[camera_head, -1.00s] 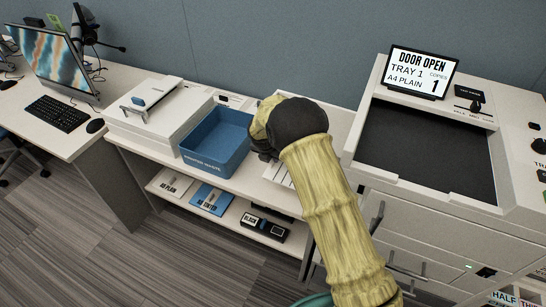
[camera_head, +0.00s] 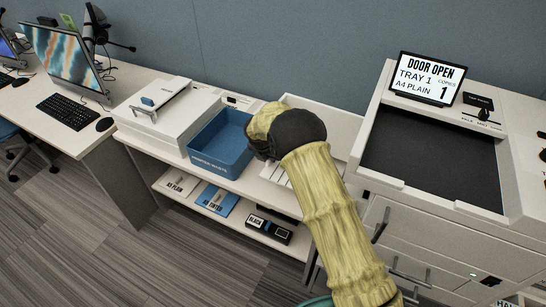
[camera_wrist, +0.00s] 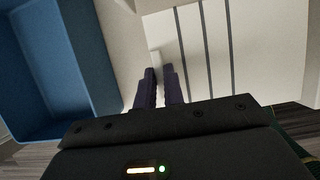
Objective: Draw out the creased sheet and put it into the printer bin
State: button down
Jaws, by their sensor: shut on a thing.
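My gripper (camera_wrist: 160,76) is shut on a small white piece (camera_wrist: 156,58) that shows just beyond its fingertips in the wrist view. It looks like the creased sheet seen nearly edge-on, but I cannot make out creases. In the head view my gripper's fingers and the piece are hidden behind my wrist. The blue printer waste bin (camera_head: 194,160) stands open on the bench, just left of my wrist. In the wrist view the bin (camera_wrist: 98,62) is to the left of the fingers, apart from them. The part of the bin's inside that I see is empty.
A white slotted surface (camera_wrist: 235,45) lies below and right of the fingers. The large printer (camera_head: 370,182) at right has a screen (camera_head: 428,79) reading "DOOR OPEN". A small white machine (camera_head: 165,130) stands left of the bin.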

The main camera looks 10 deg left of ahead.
jog(key=w+a, duration=0.2)
jog(key=a, duration=0.6)
dwell(1.4)
jog(key=shift+w+a+r, duration=0.1)
jog(key=shift+r, duration=0.05)
jog(key=shift+r+p, duration=1.35)
jog(key=shift+r, duration=0.6)
jog(key=shift+f, duration=0.15)
